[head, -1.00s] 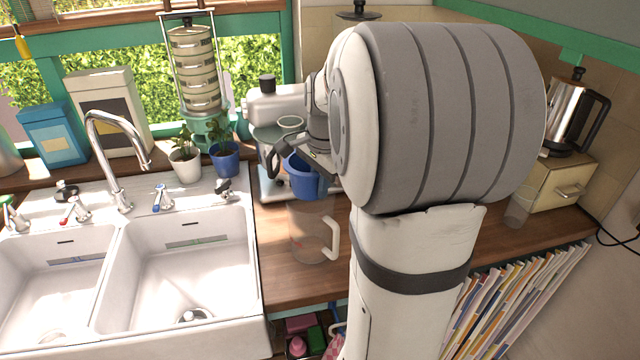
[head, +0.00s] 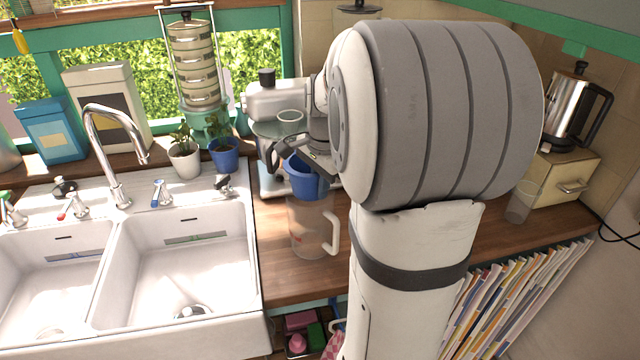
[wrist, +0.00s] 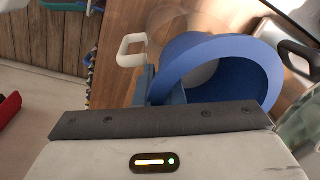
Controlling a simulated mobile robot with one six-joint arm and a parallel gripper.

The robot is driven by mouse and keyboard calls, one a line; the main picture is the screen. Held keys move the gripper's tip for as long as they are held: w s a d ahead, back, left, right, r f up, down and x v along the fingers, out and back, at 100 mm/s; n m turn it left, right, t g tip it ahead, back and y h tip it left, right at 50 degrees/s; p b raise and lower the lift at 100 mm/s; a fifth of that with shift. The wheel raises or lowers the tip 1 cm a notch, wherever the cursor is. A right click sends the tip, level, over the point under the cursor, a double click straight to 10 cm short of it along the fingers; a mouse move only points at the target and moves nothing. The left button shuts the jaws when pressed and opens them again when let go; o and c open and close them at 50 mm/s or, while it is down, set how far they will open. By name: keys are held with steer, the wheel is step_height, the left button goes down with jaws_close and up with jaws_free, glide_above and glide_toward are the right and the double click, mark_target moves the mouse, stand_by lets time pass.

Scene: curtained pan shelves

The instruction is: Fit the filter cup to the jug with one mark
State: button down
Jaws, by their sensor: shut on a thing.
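The blue filter cup (head: 304,182) is held in my gripper (head: 296,160), upright or nearly so in the head view. A clear jug (head: 308,232) with a white handle (head: 332,234) stands on the wooden counter, directly below the cup in the picture. A small reddish mark shows on the jug's left side; any other marks cannot be made out. The cup's lower end overlaps the jug's top, and I cannot tell whether it is seated or above. In the wrist view the cup (wrist: 258,75) shows its open top, with the jug's white handle (wrist: 131,50) beyond it.
A double sink (head: 180,270) lies left of the jug. A clear beaker (head: 521,204) and a drawer box (head: 562,178) with a steel pot (head: 575,113) stand at right. The counter's front edge is close to the jug.

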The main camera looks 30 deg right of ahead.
steer(key=shift+f+b, duration=0.4)
steer(key=shift+f, duration=0.2)
steer(key=c, duration=1.5)
jaws_free()
steer(key=shift+o, duration=0.2)
steer(key=r, duration=0.5)
steer(key=r+b, duration=0.1)
steer(key=r, duration=0.1)
steer(key=shift+s+r, duration=0.4)
steer(key=s+a+f+n+t, duration=0.1)
steer(key=s+a+f+n, duration=0.3)
steer(key=s+a+n, duration=0.3)
steer(key=s+a+f+n+t, duration=0.1)
steer(key=s+a+f+n, duration=0.3)
steer(key=s+a+n, duration=0.3)
steer(key=shift+s+a+f+n, duration=0.15)
steer(key=shift+s+a+n, duration=0.3)
steer(key=shift+n, duration=0.65)
